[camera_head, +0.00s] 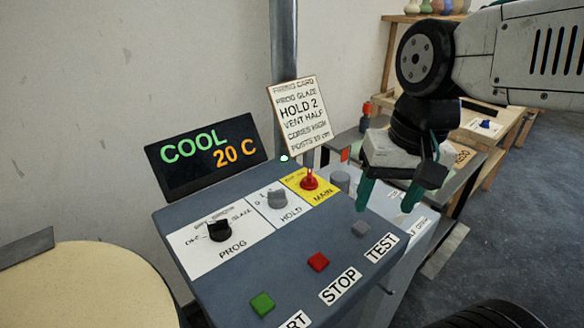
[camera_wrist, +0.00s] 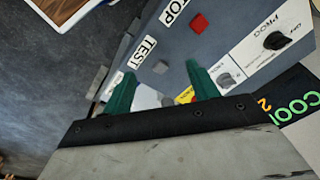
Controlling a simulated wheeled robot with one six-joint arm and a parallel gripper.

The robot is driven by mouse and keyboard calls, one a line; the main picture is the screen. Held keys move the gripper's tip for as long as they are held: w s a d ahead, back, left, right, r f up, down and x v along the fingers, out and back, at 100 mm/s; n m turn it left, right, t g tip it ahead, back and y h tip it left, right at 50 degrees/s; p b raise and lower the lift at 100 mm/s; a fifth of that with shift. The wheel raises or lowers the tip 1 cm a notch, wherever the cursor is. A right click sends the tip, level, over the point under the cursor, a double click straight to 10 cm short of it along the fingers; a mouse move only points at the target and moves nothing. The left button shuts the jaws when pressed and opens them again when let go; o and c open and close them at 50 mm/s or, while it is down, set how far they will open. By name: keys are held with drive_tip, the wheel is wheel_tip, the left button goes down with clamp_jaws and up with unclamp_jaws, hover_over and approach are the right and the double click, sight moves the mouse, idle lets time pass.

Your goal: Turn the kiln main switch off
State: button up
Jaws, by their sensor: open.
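The kiln main switch is a red knob (camera_head: 309,179) on a yellow plate (camera_head: 318,189) labelled MAIN, at the back right of the grey control panel (camera_head: 290,240). My gripper (camera_head: 396,203) has two green fingers pointing down, apart and empty. It is to the right of the red knob, over the panel's right edge, not touching the knob. In the wrist view, my gripper (camera_wrist: 162,88) shows its fingers spread over the panel.
The PROG knob (camera_head: 219,230) and HOLD knob (camera_head: 276,198) are left of the main switch. Green (camera_head: 262,304), red (camera_head: 318,262) and grey (camera_head: 360,229) buttons line the front. A display (camera_head: 206,155) reads COOL 20 C. A card (camera_head: 300,114) stands behind; a round table (camera_head: 85,290) is left.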

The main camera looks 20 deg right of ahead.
drive_tip(key=w+m+y, duration=0.2)
drive_tip(key=w+m, duration=0.8)
drive_tip(key=w, duration=0.2)
drive_tip(key=m+y, duration=0.2)
drive_tip(key=m, duration=0.7)
approach(310, 174)
drive_tip(key=f, duration=0.1)
drive_tip(key=shift+t, duration=0.3)
drive_tip(key=x, duration=0.7)
drive_tip(key=shift+a+f, duration=0.25)
drive_tip(key=shift+a, duration=0.1)
drive_tip(key=shift+h, duration=0.3)
drive_tip(key=c, duration=1)
